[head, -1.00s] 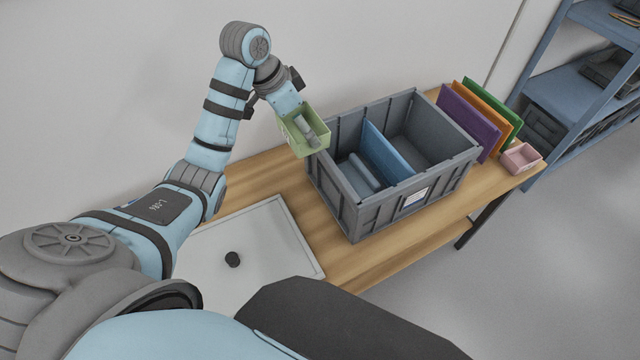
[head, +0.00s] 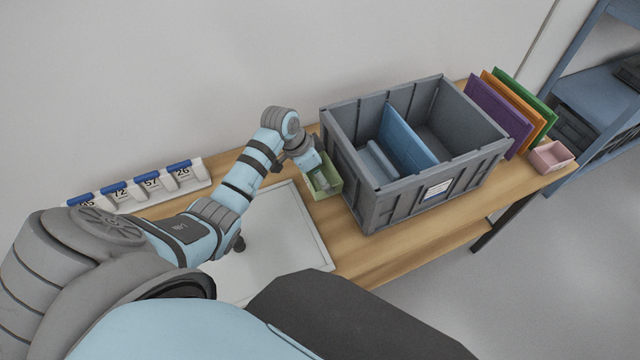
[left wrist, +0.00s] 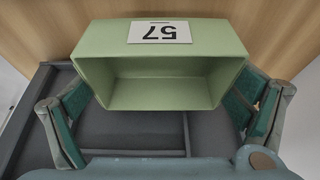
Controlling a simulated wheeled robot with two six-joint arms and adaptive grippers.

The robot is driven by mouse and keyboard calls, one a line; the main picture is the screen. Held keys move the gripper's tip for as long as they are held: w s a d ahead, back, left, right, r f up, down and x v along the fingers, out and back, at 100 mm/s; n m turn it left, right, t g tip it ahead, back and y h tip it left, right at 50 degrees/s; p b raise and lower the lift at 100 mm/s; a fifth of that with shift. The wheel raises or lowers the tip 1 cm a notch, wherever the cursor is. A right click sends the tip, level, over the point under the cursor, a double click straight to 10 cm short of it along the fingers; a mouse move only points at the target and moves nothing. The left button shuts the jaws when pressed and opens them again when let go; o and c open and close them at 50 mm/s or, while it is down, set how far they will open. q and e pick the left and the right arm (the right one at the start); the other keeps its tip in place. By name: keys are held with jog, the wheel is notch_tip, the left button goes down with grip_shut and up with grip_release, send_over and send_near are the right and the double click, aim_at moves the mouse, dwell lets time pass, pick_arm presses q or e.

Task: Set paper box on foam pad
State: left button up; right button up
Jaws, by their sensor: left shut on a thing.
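A small green open box (head: 325,189), which I take as the paper box, is between the tray and the crate, low over the wooden table. I cannot tell whether it touches the wood. My left gripper (head: 319,176) is shut on it from above. In the left wrist view the box (left wrist: 160,82) looks empty and carries a label "57". The gripper's teal-padded fingers (left wrist: 163,115) are at its two sides. A pale flat tray-like surface (head: 285,240) with a thin rim lies left of the box. I cannot tell whether this is the foam pad. My right gripper is out of view.
A grey divided crate (head: 395,205) stands right of the box, very close. A white rack (head: 150,190) with blue tops and numbers, including 72, 57 and 26, stands at the back left. Coloured panels (head: 500,112) and a pink box (head: 551,157) are at the right end.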

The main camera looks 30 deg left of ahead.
pick_arm(q)
notch_tip(320, 180, down, 5)
jog(key=shift+r+b, duration=0.2)
jog(key=shift+b, duration=0.35)
jog(key=shift+f, duration=0.1)
jog(key=o, duration=0.7)
